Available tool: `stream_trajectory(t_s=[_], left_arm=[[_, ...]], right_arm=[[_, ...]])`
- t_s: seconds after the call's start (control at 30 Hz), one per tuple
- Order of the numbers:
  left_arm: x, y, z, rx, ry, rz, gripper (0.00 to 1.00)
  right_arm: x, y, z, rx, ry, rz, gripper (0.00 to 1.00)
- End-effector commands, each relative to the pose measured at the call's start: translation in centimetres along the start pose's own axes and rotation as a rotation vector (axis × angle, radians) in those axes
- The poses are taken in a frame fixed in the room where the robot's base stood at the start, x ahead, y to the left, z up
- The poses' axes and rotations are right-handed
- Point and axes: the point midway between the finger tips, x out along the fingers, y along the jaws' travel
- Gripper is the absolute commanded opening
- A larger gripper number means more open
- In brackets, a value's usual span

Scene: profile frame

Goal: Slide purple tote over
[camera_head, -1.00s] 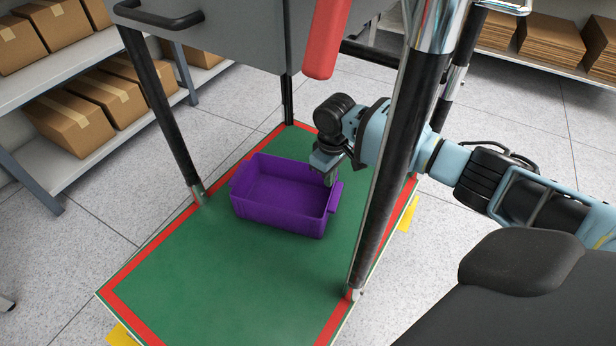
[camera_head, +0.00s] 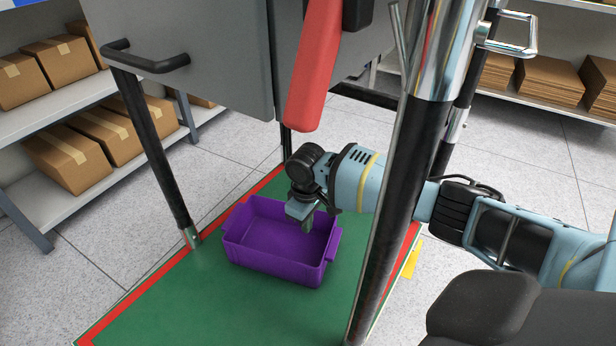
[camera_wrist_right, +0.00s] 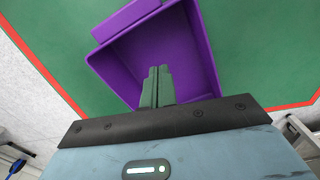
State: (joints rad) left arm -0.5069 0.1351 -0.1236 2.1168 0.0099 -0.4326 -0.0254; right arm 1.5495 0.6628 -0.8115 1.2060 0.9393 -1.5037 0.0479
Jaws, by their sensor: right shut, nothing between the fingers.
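The purple tote (camera_head: 272,262) stands upright on the green mat with a red border (camera_head: 200,300), open at the top and empty. My right gripper (camera_head: 308,224) points down over the tote's interior, near its far right corner in the head view. In the right wrist view its two fingers (camera_wrist_right: 157,84) are together with nothing between them, and they overlap the inside of the tote (camera_wrist_right: 195,50). I cannot tell whether the fingertips touch a wall. My left gripper is out of view.
A metal post (camera_head: 395,210) stands close to the tote's right and in front of my right arm. Another black post (camera_head: 155,160) stands at the left. A grey cabinet (camera_head: 185,70) and a red bar (camera_head: 315,70) hang above. The mat's near part is bare.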

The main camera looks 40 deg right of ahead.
Motion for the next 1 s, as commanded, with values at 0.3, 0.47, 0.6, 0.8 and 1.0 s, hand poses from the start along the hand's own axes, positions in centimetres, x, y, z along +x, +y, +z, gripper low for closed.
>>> stream_trajectory(t_s=[0.3, 0.47, 0.6, 0.8, 1.0], left_arm=[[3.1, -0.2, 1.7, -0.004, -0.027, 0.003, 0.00], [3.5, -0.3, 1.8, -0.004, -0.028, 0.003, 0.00], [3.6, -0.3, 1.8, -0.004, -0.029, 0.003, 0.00], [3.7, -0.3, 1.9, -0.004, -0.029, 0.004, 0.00], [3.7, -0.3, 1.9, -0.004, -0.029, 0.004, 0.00]], right_arm=[[6.7, 0.0, 0.0, 0.001, -0.004, -0.001, 0.00], [7.2, 0.2, 1.2, 0.000, 0.000, 0.002, 0.00], [7.1, 0.1, 2.6, 0.000, 0.000, 0.001, 0.00], [7.1, 0.0, 3.8, 0.000, 0.000, 0.000, 0.00], [7.0, 0.0, 4.0, 0.001, 0.000, -0.001, 0.00]])
